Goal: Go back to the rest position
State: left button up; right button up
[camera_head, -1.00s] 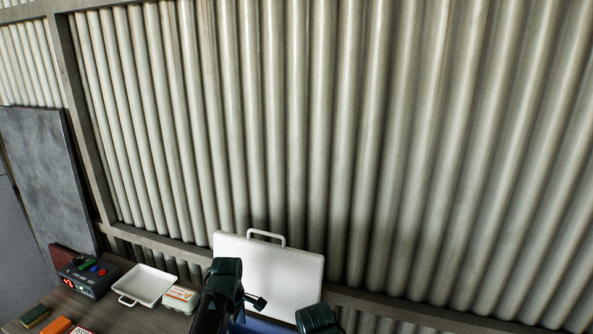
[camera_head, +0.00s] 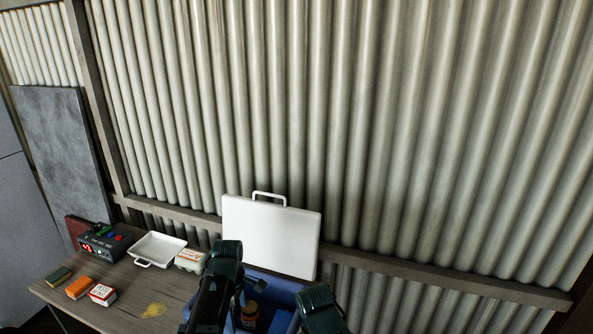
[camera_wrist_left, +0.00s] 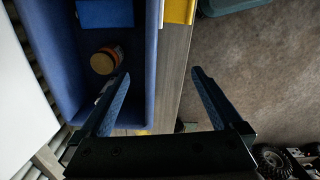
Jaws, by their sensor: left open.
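My left gripper (camera_wrist_left: 160,74) is open, with nothing between its fingers in the left wrist view. Its fingers reach over the edge of a blue bin (camera_wrist_left: 153,50). In the head view my left arm stands at the bottom, in front of that bin (camera_head: 275,284), and hides part of it. A jar (camera_wrist_left: 104,60) with a tan lid lies inside the bin, beside a blue item (camera_wrist_left: 105,13). The upper part of my right arm shows at the bottom of the head view; its gripper is out of view.
A white case (camera_head: 270,235) with a handle stands behind the bin. On the wooden table (camera_head: 125,311) are a white tray (camera_head: 158,248), a small carton (camera_head: 190,260), a box with buttons (camera_head: 104,243), and several small boxes. A corrugated wall rises behind.

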pick_arm(q)
jog(key=s+m, duration=0.8)
jog(key=m, duration=0.7)
jog(key=s+d+f+m+y+b, duration=0.1)
jog(key=s+d+f+m+b, duration=0.3)
jog(key=d+f+b, duration=0.6)
jog(key=shift+s+d+m, duration=0.25)
jog(key=shift+s+m, duration=0.05)
jog(key=shift+s, duration=0.9)
